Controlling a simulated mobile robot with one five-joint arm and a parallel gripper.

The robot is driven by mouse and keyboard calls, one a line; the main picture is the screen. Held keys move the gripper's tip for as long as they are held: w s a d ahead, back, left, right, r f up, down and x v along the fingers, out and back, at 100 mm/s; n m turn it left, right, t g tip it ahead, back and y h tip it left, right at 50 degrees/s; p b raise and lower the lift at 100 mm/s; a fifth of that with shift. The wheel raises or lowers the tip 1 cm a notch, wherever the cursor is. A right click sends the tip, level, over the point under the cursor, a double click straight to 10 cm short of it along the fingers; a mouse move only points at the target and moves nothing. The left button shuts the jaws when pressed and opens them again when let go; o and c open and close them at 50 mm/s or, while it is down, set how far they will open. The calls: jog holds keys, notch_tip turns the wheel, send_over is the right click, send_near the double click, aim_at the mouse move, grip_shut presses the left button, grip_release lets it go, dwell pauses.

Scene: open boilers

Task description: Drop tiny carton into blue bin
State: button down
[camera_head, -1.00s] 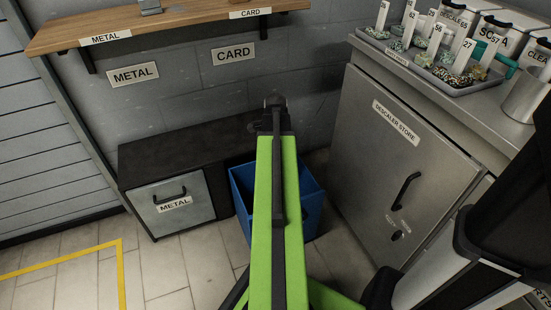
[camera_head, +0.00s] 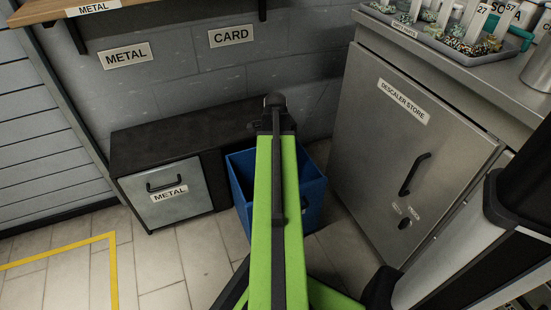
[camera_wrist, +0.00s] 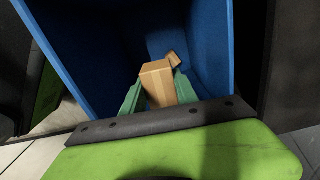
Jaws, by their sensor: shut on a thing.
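The tiny carton (camera_wrist: 157,82) is a plain tan cardboard box in the wrist view. My gripper (camera_wrist: 158,76) has its two green fingers shut on the carton's sides. The blue bin (camera_head: 313,190) stands on the floor, partly hidden behind my green arm in the head view. In the wrist view the bin's blue walls (camera_wrist: 85,45) rise around the carton, which is over or within the bin's opening; its height is unclear. A smaller tan piece (camera_wrist: 174,58) shows just beyond the carton, apparently inside the bin. My arm hides the gripper and carton in the head view.
A low black unit with a METAL drawer (camera_head: 162,195) stands left of the bin. The steel descaler store cabinet (camera_head: 400,150) is to its right, with a tray (camera_head: 455,42) on top. A CARD sign (camera_head: 231,35) hangs on the wall. Floor at front left is clear.

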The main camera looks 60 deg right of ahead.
jog(key=c, duration=0.9)
grip_release()
jog(key=shift+o, duration=0.2)
jog(key=shift+r, duration=0.15)
notch_tip(320, 180, up, 17)
jog(key=p, duration=1.7)
jog(key=shift+p, duration=0.3)
jog(key=shift+w+a+r, duration=0.1)
